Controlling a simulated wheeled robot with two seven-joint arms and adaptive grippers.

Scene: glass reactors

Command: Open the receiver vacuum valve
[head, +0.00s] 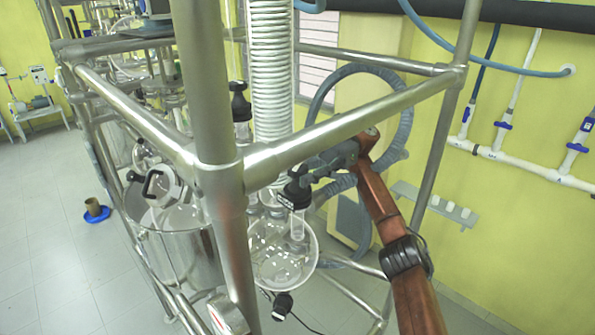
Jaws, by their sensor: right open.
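The round glass receiver flask (268,262) hangs inside the steel frame, below the white coiled condenser. A black valve cap (294,196) stands on a short glass neck at the top right of the flask; I take it as the receiver vacuum valve. My right gripper (306,174) reaches in from the right, under the frame's upper bar. It is open, with its fingers right at the top of the black cap. I cannot tell whether they touch it. The bar and the gripper's own body hide part of the fingers. My left gripper is not in view.
A thick steel post (208,100) and a slanting bar (350,122) stand close to my gripper and arm. A grey corrugated hose (404,125) loops behind my wrist. A steel-sided vessel (180,255) is at left. Another black valve (283,305) hangs below the flask.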

